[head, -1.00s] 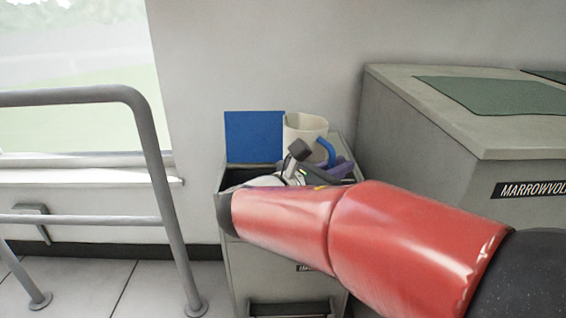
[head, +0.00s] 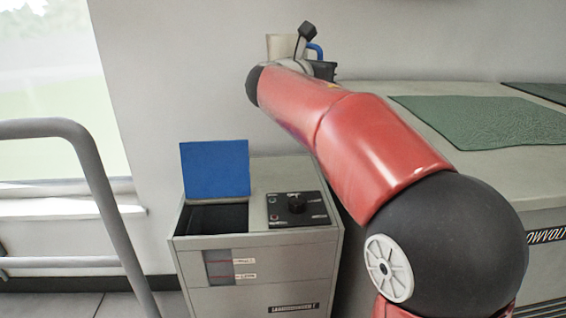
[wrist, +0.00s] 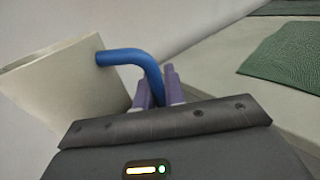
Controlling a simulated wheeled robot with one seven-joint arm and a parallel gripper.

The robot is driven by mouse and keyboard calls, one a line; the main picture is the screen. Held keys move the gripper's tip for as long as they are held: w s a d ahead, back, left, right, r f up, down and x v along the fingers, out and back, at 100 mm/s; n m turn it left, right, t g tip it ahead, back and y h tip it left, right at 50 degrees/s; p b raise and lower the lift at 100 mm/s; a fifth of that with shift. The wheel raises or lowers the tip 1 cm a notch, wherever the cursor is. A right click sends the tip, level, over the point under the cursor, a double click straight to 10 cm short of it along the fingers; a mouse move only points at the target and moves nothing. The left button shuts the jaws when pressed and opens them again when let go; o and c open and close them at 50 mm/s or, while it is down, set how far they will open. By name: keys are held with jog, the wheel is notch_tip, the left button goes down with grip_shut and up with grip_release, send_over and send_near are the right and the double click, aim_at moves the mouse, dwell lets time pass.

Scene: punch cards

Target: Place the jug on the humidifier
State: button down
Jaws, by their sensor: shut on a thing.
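The cream jug (head: 280,46) with its blue handle (head: 317,50) is up in the air at the top of the head view, partly hidden by my wrist. In the wrist view, my gripper (wrist: 158,86) has its purple fingers shut on the handle, and the jug's pale body (wrist: 65,85) is at the left, tilted in that picture. A grey cabinet (head: 260,260) stands below, with an open blue lid (head: 215,170), a dark opening and a black knob panel (head: 296,209). It looks like the humidifier, though its label is not clearly readable. The jug is clear of its top.
A larger grey unit (head: 460,165) with green mats (head: 485,122) stands at the right, partly behind my arm. A grey rail (head: 85,165) and a window (head: 50,90) are at the left. The cabinet's top around the knob panel is clear.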

notch_tip(320, 180, down, 20)
jog(key=b, duration=0.5)
jog(key=shift+r, duration=0.25)
jog(key=shift+f, duration=0.1)
jog(key=c, duration=1.5)
grip_release()
jog(key=v, duration=1.2)
jog(key=shift+a, duration=0.1)
